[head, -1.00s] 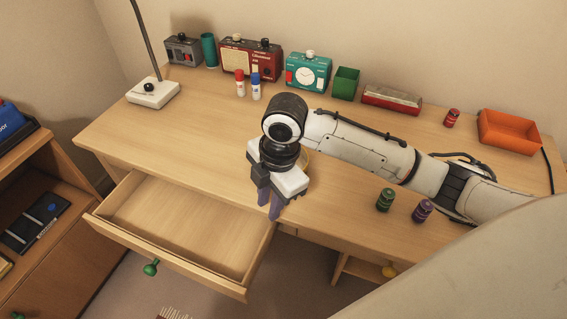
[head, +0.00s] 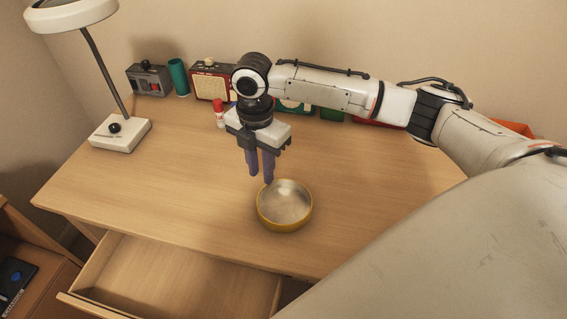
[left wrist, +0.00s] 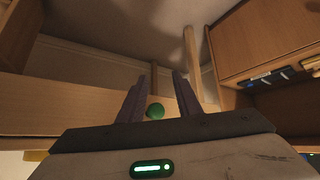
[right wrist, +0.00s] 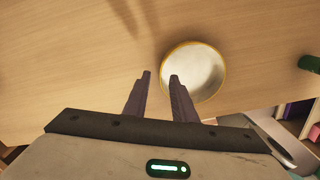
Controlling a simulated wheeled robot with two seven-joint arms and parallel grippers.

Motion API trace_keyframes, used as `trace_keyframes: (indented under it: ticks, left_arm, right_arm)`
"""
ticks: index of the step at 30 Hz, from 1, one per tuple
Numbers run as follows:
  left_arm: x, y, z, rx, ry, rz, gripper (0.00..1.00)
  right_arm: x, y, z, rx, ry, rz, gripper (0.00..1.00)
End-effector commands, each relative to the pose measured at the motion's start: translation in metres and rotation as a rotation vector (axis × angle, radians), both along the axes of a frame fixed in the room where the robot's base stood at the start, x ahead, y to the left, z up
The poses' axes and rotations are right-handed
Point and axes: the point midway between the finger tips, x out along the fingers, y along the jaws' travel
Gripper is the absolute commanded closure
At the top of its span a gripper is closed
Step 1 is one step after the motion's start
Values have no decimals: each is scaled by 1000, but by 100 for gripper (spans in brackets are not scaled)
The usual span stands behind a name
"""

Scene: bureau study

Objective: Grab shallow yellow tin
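The shallow yellow tin (head: 284,222) is a round open bowl with a yellow outside and a pale metallic inside. It stands upright on the desk near the front edge, above the drawer. It also shows in the right wrist view (right wrist: 193,72), just beyond the right fingertips. My right gripper (head: 261,180) points down above the desk, behind and slightly left of the tin, with its two fingers apart and nothing between them. My left gripper (left wrist: 160,80) shows only in the left wrist view. Its fingers are apart and empty, away from the tin.
The desk drawer (head: 150,280) stands open in front. A white lamp (head: 119,133) stands at the desk's left. A grey box (head: 149,80), a teal cup (head: 178,77) and a red radio (head: 211,82) line the back. The middle of the desk is clear.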

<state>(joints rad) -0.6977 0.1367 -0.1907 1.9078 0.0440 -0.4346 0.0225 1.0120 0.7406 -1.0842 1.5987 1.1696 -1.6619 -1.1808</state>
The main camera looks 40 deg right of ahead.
Motion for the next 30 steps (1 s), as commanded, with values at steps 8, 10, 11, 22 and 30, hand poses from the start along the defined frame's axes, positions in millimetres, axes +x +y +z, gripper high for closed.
trace_keyframes:
  ticks: [8,10,11,22,30]
  left_arm:
    - [3,0,3,0,-5,0,69]
    - [6,0,4,0,-10,0,69]
    - [7,0,5,1,-12,0,69]
    - [10,0,6,0,-18,1,69]
    - [7,0,5,0,-12,0,69]
  right_arm:
    - [-5,-5,-40,-1,3,-1,76]
    - [-5,-5,-46,-2,2,0,76]
    - [-5,-5,-48,-2,2,0,76]
    - [-4,-5,-50,-1,0,0,94]
    - [-4,-5,-50,-1,0,0,100]
